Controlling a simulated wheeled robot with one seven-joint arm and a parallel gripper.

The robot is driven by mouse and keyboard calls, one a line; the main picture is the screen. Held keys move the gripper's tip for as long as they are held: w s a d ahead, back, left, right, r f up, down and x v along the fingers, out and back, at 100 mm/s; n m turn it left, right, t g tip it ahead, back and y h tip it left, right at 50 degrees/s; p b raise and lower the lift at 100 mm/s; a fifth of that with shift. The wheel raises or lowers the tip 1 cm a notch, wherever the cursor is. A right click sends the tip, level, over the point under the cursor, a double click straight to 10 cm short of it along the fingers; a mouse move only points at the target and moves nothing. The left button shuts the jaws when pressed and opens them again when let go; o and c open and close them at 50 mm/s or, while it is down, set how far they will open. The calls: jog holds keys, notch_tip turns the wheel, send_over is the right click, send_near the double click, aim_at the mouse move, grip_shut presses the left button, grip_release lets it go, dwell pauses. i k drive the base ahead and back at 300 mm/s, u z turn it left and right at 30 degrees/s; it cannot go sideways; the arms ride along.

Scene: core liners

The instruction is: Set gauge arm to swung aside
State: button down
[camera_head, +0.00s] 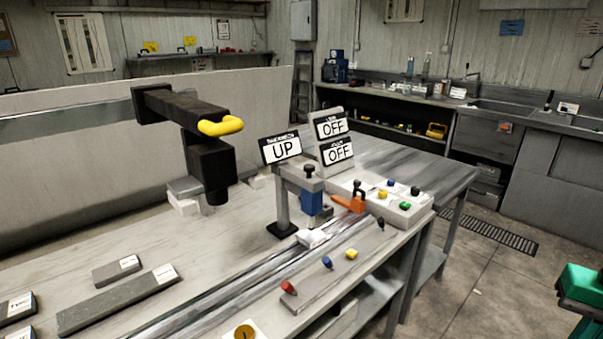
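A thick black arm (182,104) with a yellow handle (220,127) on its end juts over the left part of the bench. It looks like the gauge arm, but no readable label confirms this. A black block-shaped head (210,168) hangs under it, above a small grey and white support. Farther right, a grey post stand (283,207) carries a blue body (312,202) with a black knob, next to an orange lever (352,203). A sign (281,148) there reads UP. My gripper is not in view.
Two signs (331,125) read OFF. A panel of coloured knobs (400,204) sits at the bench's right end. Metal rails (215,296) run along the bench (225,232). Grey bars (118,300) lie at left. A green object (581,284) stands at lower right; the floor (478,275) between is clear.

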aim_at(308, 187)
jog(key=z, duration=1.15)
jog(key=k, duration=1.15)
jog(key=u, duration=0.9)
jog(key=i, duration=1)
